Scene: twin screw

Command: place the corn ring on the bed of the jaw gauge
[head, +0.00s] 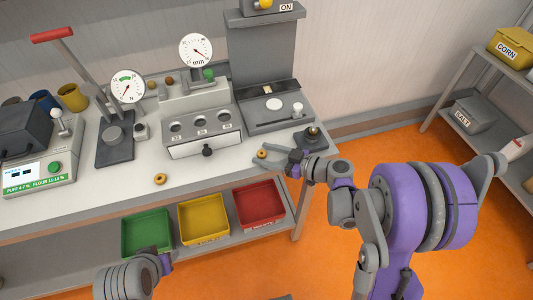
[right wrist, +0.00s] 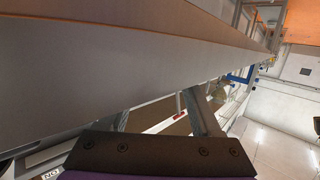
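One small tan ring (head: 262,154) lies at the front right of the bench, by the fingertips of my right gripper (head: 267,156). Another tan ring (head: 160,180) lies near the bench's front edge; I cannot tell which is corn. My right gripper's fingers are apart, also in the right wrist view (right wrist: 163,119), where no ring shows between them. What seems to be the jaw gauge, with a round mm dial (head: 196,50), stands at the back middle; its bed is not clear. My left gripper (head: 167,262) is at the bottom, below the bench, its fingers unclear.
A drawer unit with three round wells (head: 203,131) stands before the dial. A lever press (head: 115,133) stands to its left and a dark machine (head: 265,85) to its right. Green, yellow and red trays (head: 147,232) sit on the lower shelf. The front bench middle is mostly clear.

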